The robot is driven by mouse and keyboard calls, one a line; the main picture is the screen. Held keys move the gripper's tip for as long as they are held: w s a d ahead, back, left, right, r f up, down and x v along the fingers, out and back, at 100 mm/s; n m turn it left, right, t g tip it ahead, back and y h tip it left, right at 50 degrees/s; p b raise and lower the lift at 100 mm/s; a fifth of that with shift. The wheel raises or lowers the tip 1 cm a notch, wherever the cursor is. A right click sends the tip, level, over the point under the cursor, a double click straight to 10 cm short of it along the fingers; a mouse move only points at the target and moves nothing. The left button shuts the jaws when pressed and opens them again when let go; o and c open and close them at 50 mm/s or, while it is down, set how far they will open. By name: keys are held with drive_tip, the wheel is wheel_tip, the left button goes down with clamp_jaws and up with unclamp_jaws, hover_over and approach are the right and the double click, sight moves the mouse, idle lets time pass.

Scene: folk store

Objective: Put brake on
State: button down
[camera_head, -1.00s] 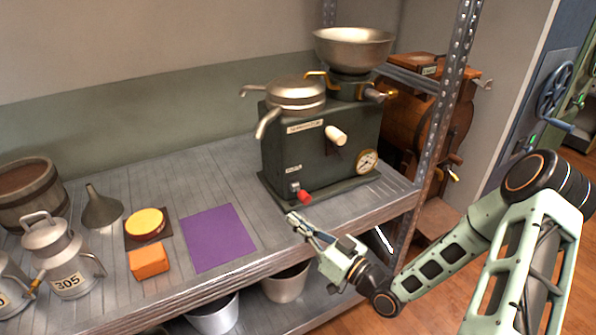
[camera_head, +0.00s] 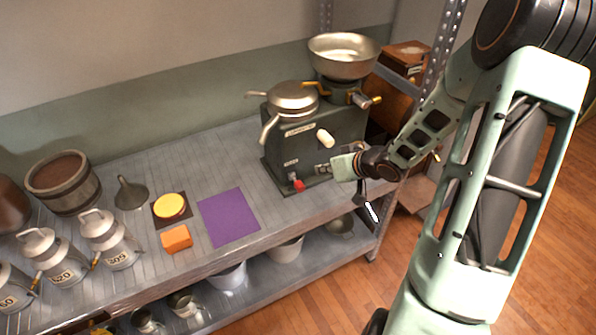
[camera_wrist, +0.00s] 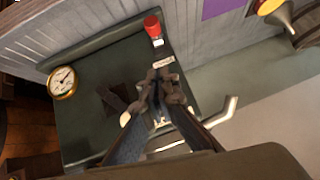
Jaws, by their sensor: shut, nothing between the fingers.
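The dark green separator machine (camera_head: 345,128) stands at the right end of the metal shelf. A small lever with a red knob (camera_head: 299,185) sits low on its front, below a small label plate (camera_head: 291,163) too small to read. The red knob (camera_wrist: 152,26) and label (camera_wrist: 163,61) also show in the wrist view. My gripper (camera_head: 322,169) is shut and empty, in front of the machine and right of the red knob. In the wrist view, its fingertips (camera_wrist: 160,85) appear over the front near the label; contact cannot be told.
A round gauge (camera_wrist: 62,82) is on the machine's front. A metal bowl (camera_head: 343,56) tops it, and spouts stick out left. A purple mat (camera_head: 229,217), yellow disc (camera_head: 171,206), orange block (camera_head: 177,239) and several cans stand left. A shelf post (camera_head: 448,45) rises behind my arm.

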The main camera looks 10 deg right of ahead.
drive_tip(key=b, duration=0.2)
hover_over(303, 191)
wheel_tip(303, 191, down, 7)
wheel_tip(303, 191, down, 4)
drive_tip(key=shift+d+r, duration=0.15)
drive_tip(key=shift+s+f+t+b, duration=0.15)
drive_tip(key=shift+f+t+b, duration=0.15)
drive_tip(key=shift+b, duration=0.75)
drive_tip(key=shift+s+d+f+t+b, duration=0.15)
drive_tip(key=shift+t+b, duration=0.15)
drive_tip(key=shift+b, duration=0.3)
drive_tip(key=shift+f+y+b, duration=0.2)
drive_tip(key=shift+y+b, duration=0.1)
drive_tip(key=shift+b, duration=0.25)
drive_tip(key=shift+s+f+b, duration=0.15)
drive_tip(key=shift+f+b, duration=0.5)
drive_tip(key=shift+b, duration=0.1)
drive_tip(key=shift+s+f+b, duration=0.15)
drive_tip(key=shift+f+b, duration=0.5)
drive_tip(key=shift+b, duration=0.1)
